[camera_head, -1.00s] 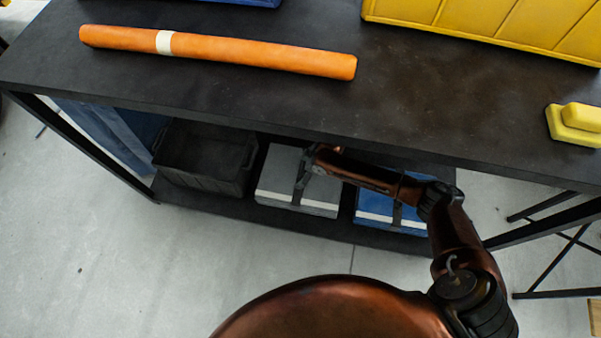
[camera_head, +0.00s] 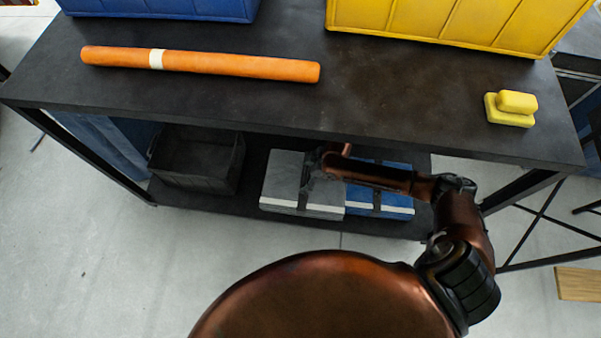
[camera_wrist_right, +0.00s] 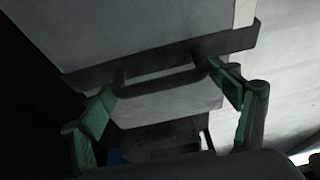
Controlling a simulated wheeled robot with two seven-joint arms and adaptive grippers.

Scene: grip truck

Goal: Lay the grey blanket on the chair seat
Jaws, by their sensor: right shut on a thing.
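The folded grey blanket (camera_head: 283,178) has a white lower edge and a dark strap, and is at the lower shelf of the black table in the head view. My right gripper (camera_head: 310,172) reaches in from the right and is shut on the blanket's strap. In the right wrist view the grey blanket (camera_wrist_right: 165,105) shows with the dark strap and its handle between the green-padded fingers of the right gripper (camera_wrist_right: 165,82). I cannot tell whether the blanket is clear of the shelf. The chair and my left gripper are not in view.
A folded blue blanket (camera_head: 392,200) is right beside the grey one. A dark bin (camera_head: 195,178) stands left on the lower shelf (camera_head: 240,207). The tabletop (camera_head: 400,105) overhangs them and carries an orange roll (camera_head: 230,67), yellow blocks (camera_head: 511,108), and blue and yellow bins. Floor in front is clear.

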